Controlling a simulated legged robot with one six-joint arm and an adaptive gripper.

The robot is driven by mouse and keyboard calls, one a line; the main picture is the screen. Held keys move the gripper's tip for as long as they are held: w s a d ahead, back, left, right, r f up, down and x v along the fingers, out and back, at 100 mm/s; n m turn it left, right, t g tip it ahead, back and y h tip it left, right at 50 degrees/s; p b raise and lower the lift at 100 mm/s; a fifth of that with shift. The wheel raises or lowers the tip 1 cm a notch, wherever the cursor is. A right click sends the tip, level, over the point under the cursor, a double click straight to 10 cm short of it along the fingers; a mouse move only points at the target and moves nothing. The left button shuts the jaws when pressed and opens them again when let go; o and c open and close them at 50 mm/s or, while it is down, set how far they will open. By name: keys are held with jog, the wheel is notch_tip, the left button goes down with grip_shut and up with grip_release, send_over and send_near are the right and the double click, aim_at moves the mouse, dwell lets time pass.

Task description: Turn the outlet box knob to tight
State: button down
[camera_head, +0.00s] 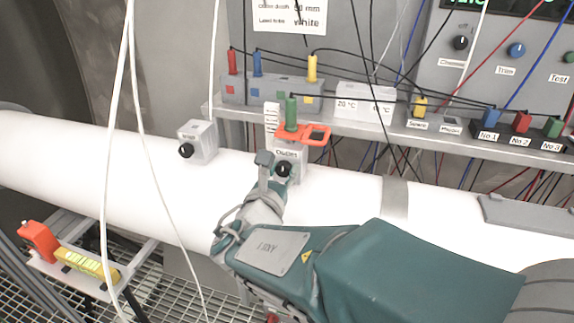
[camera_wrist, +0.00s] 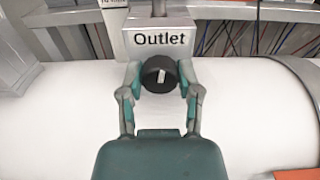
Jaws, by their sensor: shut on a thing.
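The outlet box (camera_wrist: 155,35) is a grey box labelled "Outlet" on top of the white pipe; it also shows in the head view (camera_head: 287,152). Its round black knob (camera_wrist: 160,74) faces the wrist camera, with a white mark that stands close to upright. The knob also shows in the head view (camera_head: 283,169). My gripper (camera_wrist: 160,80) has one finger on each side of the knob and is shut on it. In the head view my gripper (camera_head: 274,166) reaches the knob from below, and its nearer finger hides part of the box.
A second grey box with a black knob (camera_head: 186,151) sits to the left on the white pipe (camera_head: 90,150). A green plug and orange clamp (camera_head: 303,134) stand just above the outlet box. A shelf (camera_head: 370,127) with coloured plugs runs behind. White cables hang at the left.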

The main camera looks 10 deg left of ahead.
jog(key=m, duration=0.9)
jog(key=shift+f, duration=0.1)
jog(key=m, duration=0.3)
jog(key=shift+m, duration=0.3)
jog(key=m, duration=0.4)
jog(key=shift+f+m, duration=0.1)
jog(key=shift+m, duration=0.2)
jog(key=m, duration=0.8)
jog(key=shift+f, duration=0.15)
jog(key=m, duration=0.4)
jog(key=shift+m, duration=2.3)
